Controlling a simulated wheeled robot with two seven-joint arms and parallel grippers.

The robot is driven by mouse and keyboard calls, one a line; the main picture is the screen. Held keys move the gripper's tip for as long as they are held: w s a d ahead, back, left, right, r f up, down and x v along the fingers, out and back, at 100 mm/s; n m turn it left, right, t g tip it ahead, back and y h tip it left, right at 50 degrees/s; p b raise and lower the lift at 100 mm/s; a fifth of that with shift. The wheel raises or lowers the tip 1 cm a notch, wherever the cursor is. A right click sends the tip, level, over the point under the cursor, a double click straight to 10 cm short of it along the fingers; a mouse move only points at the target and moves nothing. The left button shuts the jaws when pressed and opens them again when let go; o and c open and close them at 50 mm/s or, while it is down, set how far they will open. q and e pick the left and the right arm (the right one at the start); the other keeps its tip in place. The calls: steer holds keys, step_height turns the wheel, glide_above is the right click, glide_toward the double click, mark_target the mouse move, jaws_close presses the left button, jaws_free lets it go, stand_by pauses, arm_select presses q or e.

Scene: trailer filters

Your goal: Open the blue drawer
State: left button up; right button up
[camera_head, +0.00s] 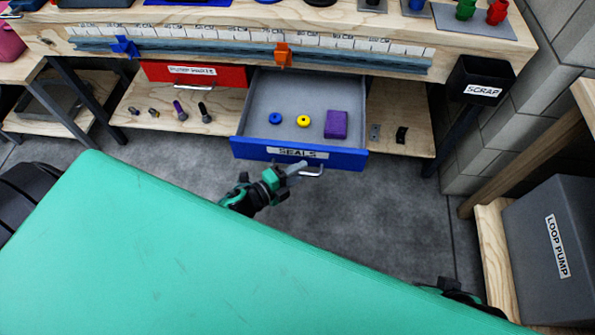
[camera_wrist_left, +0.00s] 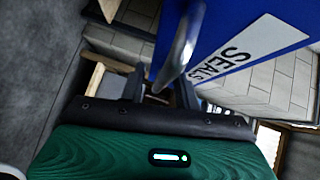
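The blue drawer (camera_head: 255,150), labelled SEALS, stands pulled well out from under the workbench. Its grey inside shows a blue ring (camera_head: 275,118), a yellow ring (camera_head: 303,121) and a purple block (camera_head: 336,124). Its metal handle (camera_head: 314,174) is on the front face. My left gripper (camera_head: 294,170) is at the left part of this handle. In the left wrist view, the handle (camera_wrist_left: 182,50) runs down between the two dark fingers (camera_wrist_left: 160,92), with a gap showing between them. The fingers look open around it; contact is unclear. My right gripper's fingers do not show.
A red drawer (camera_head: 195,74) is shut left of the blue one. Bolts (camera_head: 180,111) lie on the lower shelf. A black scrap bin (camera_head: 480,80) hangs at the bench's right end. A grey loop pump box (camera_head: 550,255) stands at right. Floor before the drawer is clear.

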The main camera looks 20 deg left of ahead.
arm_select(q)
steer(key=shift+s, duration=0.1)
steer(key=v, duration=1.3)
steer(key=shift+s+a, duration=0.2)
steer(key=shift+a, duration=0.05)
steer(key=shift+r, duration=0.1)
